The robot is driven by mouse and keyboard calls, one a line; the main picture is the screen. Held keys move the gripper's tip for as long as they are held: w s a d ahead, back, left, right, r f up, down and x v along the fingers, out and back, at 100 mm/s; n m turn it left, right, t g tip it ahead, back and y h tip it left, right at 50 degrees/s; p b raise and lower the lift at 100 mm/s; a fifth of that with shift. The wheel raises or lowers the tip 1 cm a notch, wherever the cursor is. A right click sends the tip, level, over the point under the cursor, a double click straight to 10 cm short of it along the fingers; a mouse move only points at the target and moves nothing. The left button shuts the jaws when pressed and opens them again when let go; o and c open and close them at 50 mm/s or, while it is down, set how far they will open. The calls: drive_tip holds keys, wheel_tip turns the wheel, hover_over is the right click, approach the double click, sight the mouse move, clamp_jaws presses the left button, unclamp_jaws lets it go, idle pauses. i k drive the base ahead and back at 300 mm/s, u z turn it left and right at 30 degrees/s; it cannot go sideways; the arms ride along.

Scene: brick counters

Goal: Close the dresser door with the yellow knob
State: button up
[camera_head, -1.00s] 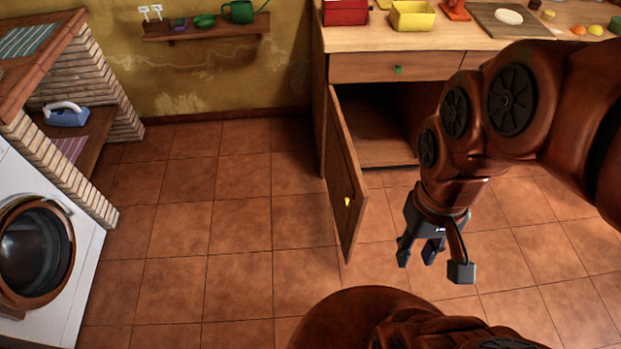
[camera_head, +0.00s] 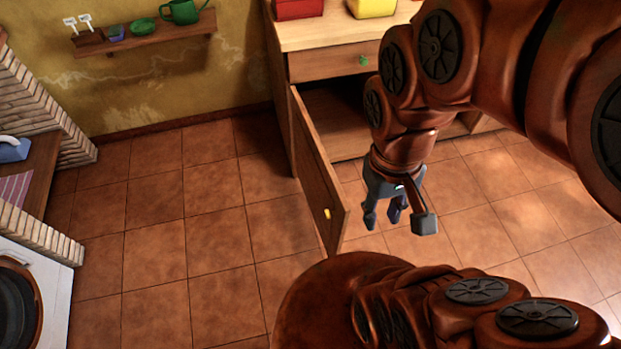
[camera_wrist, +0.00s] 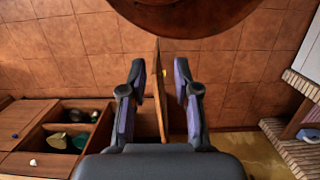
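The dresser door (camera_head: 315,170) is a wooden panel standing wide open, swung out from the dresser (camera_head: 285,100). Its yellow knob (camera_head: 327,213) is on the face turned left, near the free edge. My gripper (camera_head: 397,220) is just right of the door in the head view, pointing down, open and empty. In the wrist view the door (camera_wrist: 159,95) shows edge-on in the gap between the open fingers of my gripper (camera_wrist: 160,72). A small yellow spot by it looks like the knob (camera_wrist: 164,73). I cannot tell whether a finger touches the door.
A drawer with a green knob (camera_head: 363,61) is above the open compartment. Red (camera_head: 298,8) and yellow (camera_head: 371,7) containers stand on top. A wall shelf (camera_head: 150,33) holds a green watering can (camera_head: 183,11). A washing machine (camera_head: 55,300) is lower left. The tiled floor left of the door is clear.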

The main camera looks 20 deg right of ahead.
sight(331, 211)
drive_tip(key=u, duration=0.3)
drive_tip(key=k, duration=0.4)
drive_tip(key=u, duration=1)
drive_tip(key=k, duration=0.95)
drive_tip(key=u, duration=0.25)
drive_tip(key=i, duration=0.95)
drive_tip(key=u, duration=0.15)
